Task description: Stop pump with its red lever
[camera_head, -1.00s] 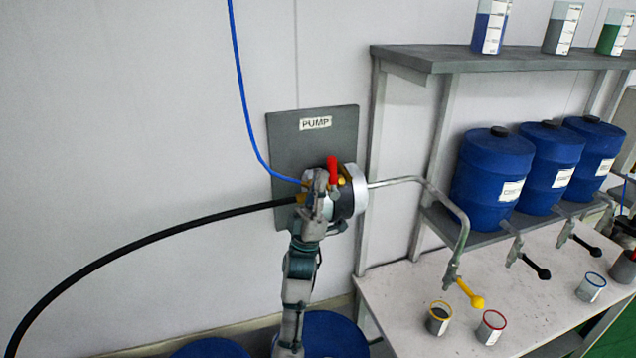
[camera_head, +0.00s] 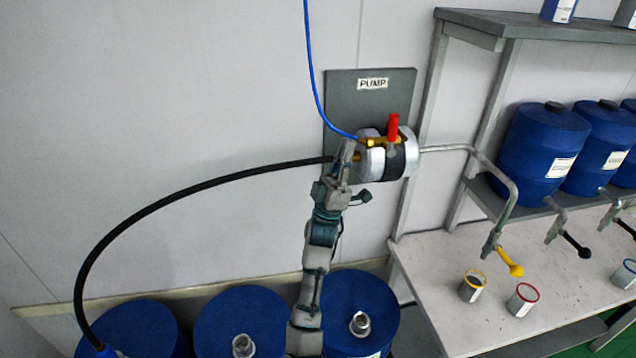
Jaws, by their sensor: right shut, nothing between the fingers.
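The pump (camera_head: 396,162), a silver and black cylinder, is mounted on a grey wall panel labelled PUMP (camera_head: 345,88). Its red lever (camera_head: 393,129) stands upright on top, at a brass fitting where the blue hose (camera_head: 316,85) ends. My right gripper (camera_head: 347,150) is shut and empty at the left side of the pump, below and left of the lever and apart from it. Its fingers overlap the pump's left edge in the picture; I cannot tell whether they touch it. My left gripper is not in view.
A black hose (camera_head: 172,198) curves from the pump's left side down to blue drums (camera_head: 240,318) on the floor. A metal pipe (camera_head: 500,180) runs right to a yellow-handled tap (camera_head: 510,267) above cups on a white table (camera_head: 450,300). The wall at left is clear.

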